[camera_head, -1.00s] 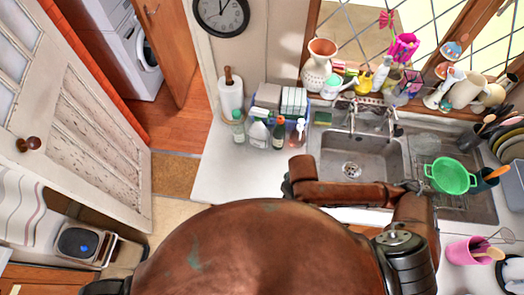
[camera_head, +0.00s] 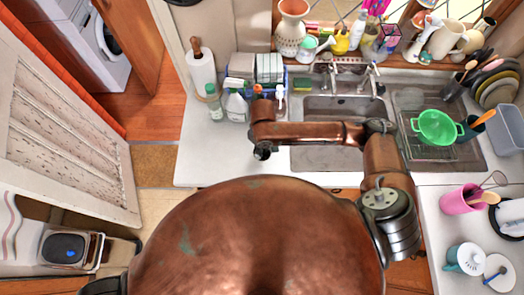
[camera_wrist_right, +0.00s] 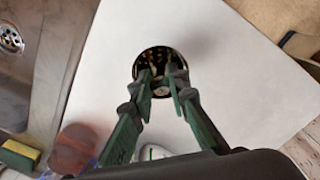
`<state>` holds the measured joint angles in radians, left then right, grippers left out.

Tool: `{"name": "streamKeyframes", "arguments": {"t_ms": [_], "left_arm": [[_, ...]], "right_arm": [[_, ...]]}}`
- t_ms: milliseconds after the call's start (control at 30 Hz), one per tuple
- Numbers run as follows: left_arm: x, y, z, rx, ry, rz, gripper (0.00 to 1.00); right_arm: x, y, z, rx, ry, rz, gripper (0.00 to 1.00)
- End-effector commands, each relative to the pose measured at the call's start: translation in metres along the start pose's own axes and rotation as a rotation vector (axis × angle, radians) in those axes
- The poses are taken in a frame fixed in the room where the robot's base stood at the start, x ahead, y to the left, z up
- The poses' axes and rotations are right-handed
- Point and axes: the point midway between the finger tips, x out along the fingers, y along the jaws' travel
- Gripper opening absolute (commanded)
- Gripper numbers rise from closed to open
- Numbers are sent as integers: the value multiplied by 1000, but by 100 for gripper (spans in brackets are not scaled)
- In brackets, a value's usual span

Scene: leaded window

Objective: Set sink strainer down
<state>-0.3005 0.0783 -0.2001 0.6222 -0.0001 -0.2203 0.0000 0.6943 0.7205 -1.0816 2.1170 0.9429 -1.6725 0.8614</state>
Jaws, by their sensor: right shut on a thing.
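The sink strainer (camera_wrist_right: 157,84) is a dark, round, perforated disc in the right wrist view, between the fingertips of my right gripper (camera_wrist_right: 160,88). My right gripper is shut on it over the white counter. I cannot tell whether the strainer touches the counter. In the head view, my right gripper (camera_head: 262,151) is over the counter left of the sink (camera_head: 325,158), and the strainer cannot be made out there. My left gripper is not in view.
Several bottles (camera_head: 237,107) stand on the counter behind my right gripper. A yellow-green sponge (camera_wrist_right: 18,155) lies near the sink in the wrist view. A green colander (camera_head: 436,127) sits on the right. The white counter (camera_head: 205,160) has free room at its front left.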

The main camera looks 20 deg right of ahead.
Motion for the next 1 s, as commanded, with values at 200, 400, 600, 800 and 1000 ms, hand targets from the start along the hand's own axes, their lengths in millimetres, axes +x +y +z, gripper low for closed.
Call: {"name": "streamKeyframes", "arguments": {"t_ms": [200, 400, 600, 800, 1000], "left_arm": [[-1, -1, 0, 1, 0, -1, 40], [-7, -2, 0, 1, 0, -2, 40], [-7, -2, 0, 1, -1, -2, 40], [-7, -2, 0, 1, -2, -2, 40], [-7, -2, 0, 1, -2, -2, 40]], "right_arm": [[13, 2, -9, -1, -1, 0, 0], [38, 2, -7, 0, -1, 1, 0], [41, 2, -8, -2, 0, 1, 0], [43, 2, -8, -2, 0, 0, 19], [43, 2, -7, -1, 0, 0, 32]]}}
